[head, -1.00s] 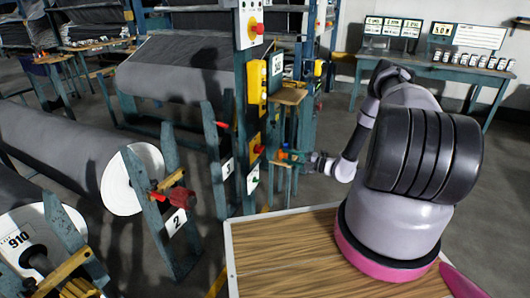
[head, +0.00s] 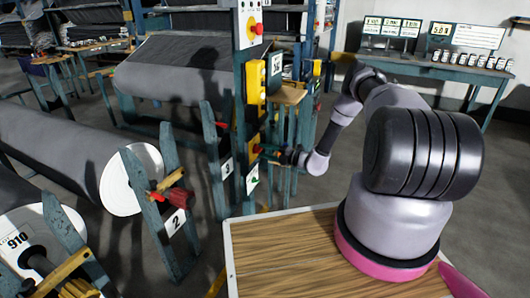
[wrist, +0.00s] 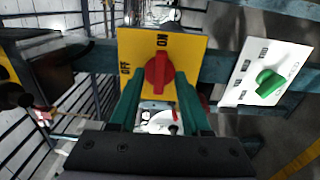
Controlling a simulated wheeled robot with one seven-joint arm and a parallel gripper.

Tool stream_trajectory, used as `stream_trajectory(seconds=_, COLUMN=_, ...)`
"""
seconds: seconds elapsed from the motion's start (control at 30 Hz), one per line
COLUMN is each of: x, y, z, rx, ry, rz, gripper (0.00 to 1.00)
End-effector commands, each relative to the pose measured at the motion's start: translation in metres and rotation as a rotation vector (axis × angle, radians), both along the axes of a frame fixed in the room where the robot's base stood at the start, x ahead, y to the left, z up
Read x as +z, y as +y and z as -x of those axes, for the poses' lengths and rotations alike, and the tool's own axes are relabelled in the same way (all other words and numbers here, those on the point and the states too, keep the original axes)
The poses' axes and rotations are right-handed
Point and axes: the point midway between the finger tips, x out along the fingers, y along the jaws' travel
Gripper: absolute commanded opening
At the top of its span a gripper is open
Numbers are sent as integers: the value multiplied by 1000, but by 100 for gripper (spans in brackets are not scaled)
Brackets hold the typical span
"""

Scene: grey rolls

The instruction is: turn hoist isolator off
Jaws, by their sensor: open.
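The hoist isolator is a yellow plate (wrist: 192,55) with a red knob (wrist: 159,68), facing me in the wrist view. The plate carries the words ON at the top and OFF at the left. The knob's grip points up toward ON. My gripper (wrist: 157,88) is open, its two teal fingers on either side of the knob's lower part. I cannot tell whether they touch it. In the head view my gripper (head: 265,150) is at the lower yellow plate (head: 254,140) on the blue post, largely covering the knob.
A white plate with a green knob (wrist: 269,83) is beside the isolator. The post (head: 240,110) also bears a yellow pendant box (head: 257,85) and an upper red knob (head: 257,29). Grey rolls (head: 60,135) and blue stands fill the left. A wooden top (head: 285,255) lies in front.

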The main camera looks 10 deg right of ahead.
Motion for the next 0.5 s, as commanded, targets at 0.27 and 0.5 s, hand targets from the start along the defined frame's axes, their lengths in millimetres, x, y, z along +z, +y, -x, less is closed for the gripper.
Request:
stream_trajectory(seconds=0.27, x=0, y=0, z=0, rx=0, ry=0, rz=0, gripper=0)
stream_trajectory(seconds=0.5, x=0, y=0, z=0, rx=0, ry=-16, rz=12, gripper=0)
